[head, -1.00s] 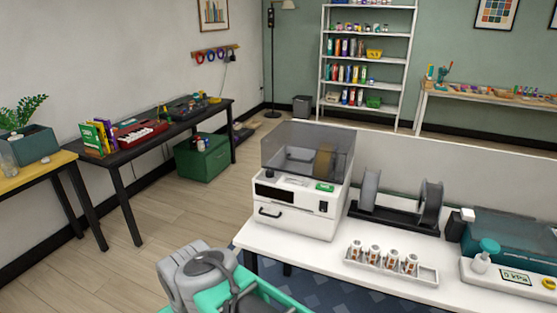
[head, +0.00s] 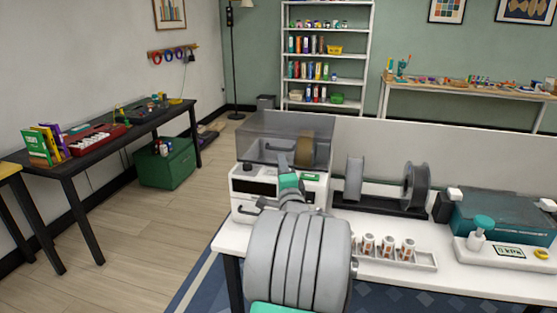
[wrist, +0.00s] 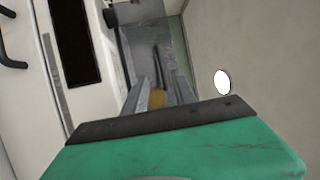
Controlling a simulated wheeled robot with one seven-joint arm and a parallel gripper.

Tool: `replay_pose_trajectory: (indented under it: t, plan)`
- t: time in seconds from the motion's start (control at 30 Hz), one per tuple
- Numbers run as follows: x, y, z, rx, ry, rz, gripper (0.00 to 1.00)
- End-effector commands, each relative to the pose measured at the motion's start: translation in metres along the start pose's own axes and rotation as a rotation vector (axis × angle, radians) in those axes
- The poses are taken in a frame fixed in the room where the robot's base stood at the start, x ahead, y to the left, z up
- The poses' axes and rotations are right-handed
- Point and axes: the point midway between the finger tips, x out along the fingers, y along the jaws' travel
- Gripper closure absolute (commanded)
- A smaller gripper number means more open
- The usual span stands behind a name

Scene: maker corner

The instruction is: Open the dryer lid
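The dryer (head: 245,186) is a white box at the left end of the white table, with a dark display and a drawer handle on its front. Its smoky see-through lid (head: 257,128) looks closed, and a brown spool (head: 305,148) shows through it. My gripper (head: 287,172) is at the dryer's upper front, by the lid's lower front edge; my arm hides part of the front. In the wrist view my gripper (wrist: 160,88) has its two grey fingers apart with nothing seen held between them. The dryer's front (wrist: 35,105) fills the left side there. I cannot tell whether a finger touches the lid.
A low pale partition (head: 400,143) runs behind. Open floor lies left of the table.

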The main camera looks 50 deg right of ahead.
Motion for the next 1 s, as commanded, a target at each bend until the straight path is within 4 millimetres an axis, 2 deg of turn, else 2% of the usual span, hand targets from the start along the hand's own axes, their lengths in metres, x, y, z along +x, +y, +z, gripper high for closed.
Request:
replay_pose_trajectory:
  t: [0.3,0.43,0.73,1.0]
  plan:
    - [0.055,-0.004,-0.001,0.001,0.001,-0.006,0.68]
    - [0.071,-0.003,-0.002,0.001,0.002,-0.004,0.68]
    - [0.076,-0.003,-0.002,-0.002,0.003,-0.005,0.68]
    - [0.076,-0.003,-0.002,-0.002,0.003,-0.004,0.9]
